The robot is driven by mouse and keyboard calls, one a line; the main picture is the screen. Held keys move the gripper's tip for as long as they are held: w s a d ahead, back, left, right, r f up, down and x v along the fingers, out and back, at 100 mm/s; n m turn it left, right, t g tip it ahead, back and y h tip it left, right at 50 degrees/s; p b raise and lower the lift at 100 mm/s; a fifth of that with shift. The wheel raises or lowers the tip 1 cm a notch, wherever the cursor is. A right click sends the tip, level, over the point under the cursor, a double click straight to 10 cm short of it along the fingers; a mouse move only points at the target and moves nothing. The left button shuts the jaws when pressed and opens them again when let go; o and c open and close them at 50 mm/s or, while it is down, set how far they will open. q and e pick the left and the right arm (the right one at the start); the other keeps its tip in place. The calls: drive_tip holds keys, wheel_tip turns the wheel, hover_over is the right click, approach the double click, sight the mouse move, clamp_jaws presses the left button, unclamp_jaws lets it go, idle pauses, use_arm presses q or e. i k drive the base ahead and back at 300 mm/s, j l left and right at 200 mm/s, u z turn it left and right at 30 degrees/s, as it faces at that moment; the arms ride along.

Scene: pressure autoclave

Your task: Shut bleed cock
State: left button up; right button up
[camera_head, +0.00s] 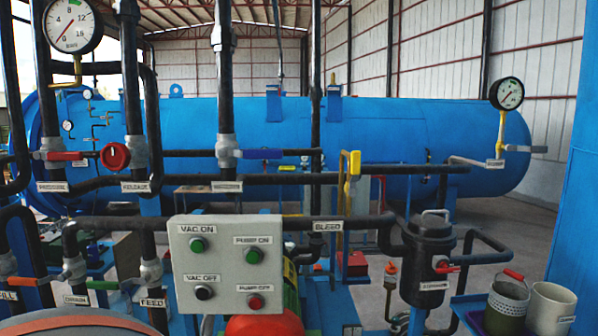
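A label reading BLEED (328,226) hangs on a black horizontal pipe right of centre. Just above and right of it, a yellow lever handle (354,163) stands upright on a valve on a thin vertical pipe. This looks like the bleed cock, its lever running in line with that vertical pipe; I cannot tell its inner state. Neither of my grippers shows in the head view.
A grey control box (227,266) stands in front, left of the label. A black canister (427,260) with a red lever is to the right. Black pipes with red (65,156) and blue (262,154) levers cross the left. A blue autoclave (380,125) lies behind.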

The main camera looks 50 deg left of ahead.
sight(356, 155)
drive_tip(key=j+u, duration=0.15)
drive_tip(key=u, duration=1.05)
drive_tip(key=i+l, duration=0.1)
drive_tip(key=l, duration=0.55)
drive_tip(key=i, duration=0.05)
